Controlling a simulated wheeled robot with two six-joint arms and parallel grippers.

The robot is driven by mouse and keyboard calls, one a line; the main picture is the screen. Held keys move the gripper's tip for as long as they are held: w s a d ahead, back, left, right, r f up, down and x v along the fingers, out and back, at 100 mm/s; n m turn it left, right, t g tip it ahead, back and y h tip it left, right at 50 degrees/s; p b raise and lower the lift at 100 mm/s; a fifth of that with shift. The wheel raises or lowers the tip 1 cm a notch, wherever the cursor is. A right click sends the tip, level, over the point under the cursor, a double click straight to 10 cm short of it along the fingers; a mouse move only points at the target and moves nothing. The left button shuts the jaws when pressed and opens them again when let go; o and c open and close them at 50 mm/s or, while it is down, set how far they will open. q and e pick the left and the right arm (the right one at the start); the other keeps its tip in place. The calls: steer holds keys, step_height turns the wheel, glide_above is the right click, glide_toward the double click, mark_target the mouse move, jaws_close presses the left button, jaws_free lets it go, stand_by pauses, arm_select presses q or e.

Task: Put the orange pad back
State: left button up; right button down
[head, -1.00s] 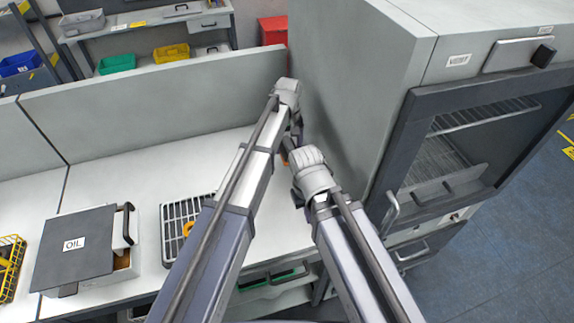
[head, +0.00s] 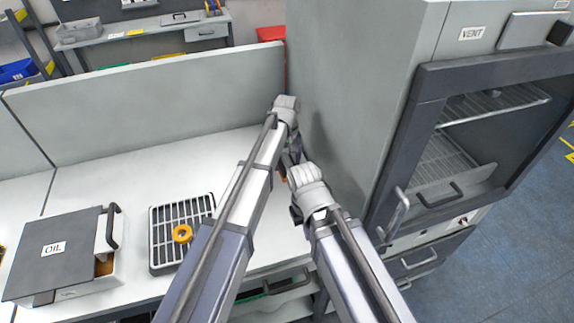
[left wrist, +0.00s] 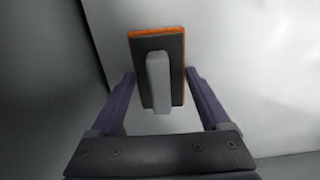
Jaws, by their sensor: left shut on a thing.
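The orange pad (left wrist: 181,70) shows in the left wrist view, with a dark backing and a pale grey handle. My left gripper (left wrist: 158,84) is shut on it, one finger on each side. In the head view my left gripper (head: 292,158) points down over the back right of the worktop, largely hidden behind my own arms; only a sliver of orange shows there. My right gripper (head: 296,212) is mostly hidden beneath its own wrist, so its fingers cannot be made out.
A dark slotted tray (head: 162,258) with an orange ring (head: 182,233) sits on the white worktop (head: 130,180). A box labelled OIL (head: 65,250) stands left of it. A tall grey cabinet (head: 350,80) with a VENT label and inner racks rises close on the right. A grey panel (head: 150,100) borders the back.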

mark_target(287, 158)
arm_select(q)
steer(key=shift+f, duration=0.2)
arm_select(e)
steer(key=shift+f, duration=0.15)
arm_select(q)
steer(key=o, duration=1)
steer(key=shift+r, duration=0.1)
steer(key=shift+r, duration=0.1)
step_height(287, 158, up, 12)
steer(key=p, duration=1.2)
steer(key=shift+r, duration=0.1)
arm_select(e)
step_height(287, 158, up, 12)
steer(key=shift+r, duration=0.25)
